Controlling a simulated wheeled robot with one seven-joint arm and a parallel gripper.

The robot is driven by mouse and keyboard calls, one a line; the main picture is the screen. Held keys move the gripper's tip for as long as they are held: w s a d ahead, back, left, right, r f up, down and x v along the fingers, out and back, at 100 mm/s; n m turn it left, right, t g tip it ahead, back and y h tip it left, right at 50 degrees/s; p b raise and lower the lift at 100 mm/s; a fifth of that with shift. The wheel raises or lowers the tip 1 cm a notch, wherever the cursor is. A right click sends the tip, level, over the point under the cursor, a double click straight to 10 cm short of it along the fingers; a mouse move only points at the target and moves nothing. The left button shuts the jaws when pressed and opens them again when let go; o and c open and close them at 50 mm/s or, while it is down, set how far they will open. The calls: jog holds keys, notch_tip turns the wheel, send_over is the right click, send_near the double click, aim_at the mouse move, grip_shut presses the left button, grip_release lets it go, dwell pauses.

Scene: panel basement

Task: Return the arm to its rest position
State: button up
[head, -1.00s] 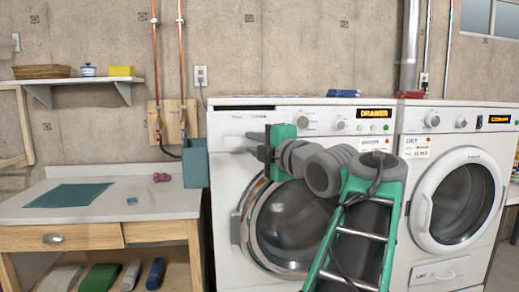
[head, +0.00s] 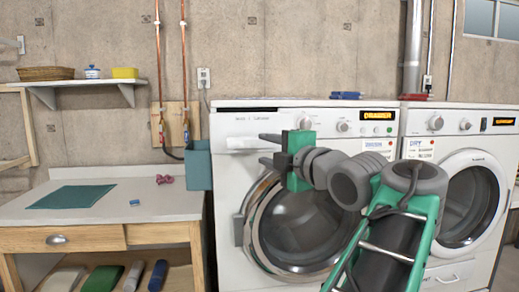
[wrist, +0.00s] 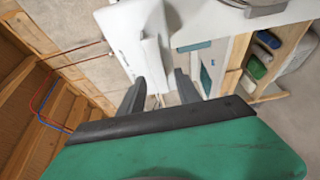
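My gripper (head: 266,149) is in front of the left washing machine (head: 231,200), level with the upper front and pointing left. Its two dark fingers are apart, with nothing held between them. In the wrist view my gripper (wrist: 160,84) shows the same open gap, with a white part of the machine (wrist: 150,55) beyond the tips. My green and grey arm is bent and raised in front of the machines, covering part of the left machine's round door (head: 305,235).
A second machine (head: 440,180) stands on the right. On the left is a bench (head: 130,200) with a teal mat (head: 70,196). A teal box (head: 198,165) hangs between bench and machine. A wall shelf (head: 75,83) holds a basket (head: 46,73).

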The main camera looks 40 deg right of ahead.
jog(key=v, duration=0.3)
jog(key=shift+s, duration=0.15)
jog(key=w+a+f+m+g+y+p, duration=0.25)
jog(key=w+a+f+m+p, duration=0.45)
jog(key=w, duration=0.4)
jog(key=a+f+m+g+y+p, duration=0.1)
jog(key=a+f+m+g+p, duration=0.3)
jog(key=a+f, duration=0.45)
jog(key=s+a+f+m+g+p, duration=0.4)
jog(key=s+a+f+g+p, duration=0.3)
jog(key=s+a+f, duration=0.4)
jog(key=s+a+g, duration=0.1)
jog(key=s+a, duration=0.1)
jog(key=a, duration=0.1)
jog(key=shift+a+f+m, duration=0.25)
jog(key=shift+f+m, duration=0.05)
jog(key=shift+f, duration=0.1)
